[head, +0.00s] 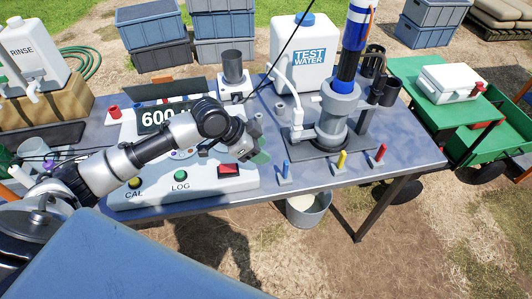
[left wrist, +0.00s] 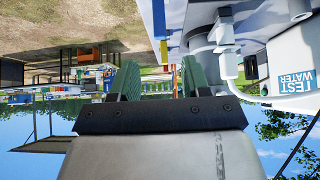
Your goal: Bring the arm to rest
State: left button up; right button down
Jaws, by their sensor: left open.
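My left arm reaches in from the left over the white instrument panel with its 600 display (head: 158,117). My left gripper (head: 257,155) is over the right part of this panel, near the red switch (head: 228,169). In the left wrist view the gripper (left wrist: 157,78) shows two green fingers standing apart with nothing between them. The wrist view is upside down. I cannot tell the exact height of the gripper above the panel. My right gripper is not in view.
The table (head: 410,153) holds a TEST WATER jug (head: 299,60), a grey pump stand (head: 340,108), and blue, yellow and red pegs (head: 342,160) along the front. A bucket (head: 308,210) stands below. A green cart (head: 500,135) is at right.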

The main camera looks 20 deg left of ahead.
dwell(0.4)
pick_arm(q)
jog(key=s+d+f+n+y, duration=0.1)
jog(key=s+d+f, duration=0.2)
jog(key=s, duration=0.3)
jog(key=s+d+f+n, duration=0.1)
jog(key=s+d+f, duration=0.25)
jog(key=s, duration=0.25)
jog(key=s+a+n+y, duration=0.5)
jog(key=s+a+n, duration=0.2)
jog(key=s, duration=0.5)
notch_tip(320, 180, down, 29)
jog(key=s+g, duration=0.2)
jog(key=s+a+f+g+b, duration=0.1)
jog(key=s+a+f, duration=0.1)
jog(key=s+f, duration=1.2)
jog(key=shift+s+a+f, duration=0.2)
jog(key=shift+s+a, duration=0.15)
jog(key=shift+s, duration=0.3)
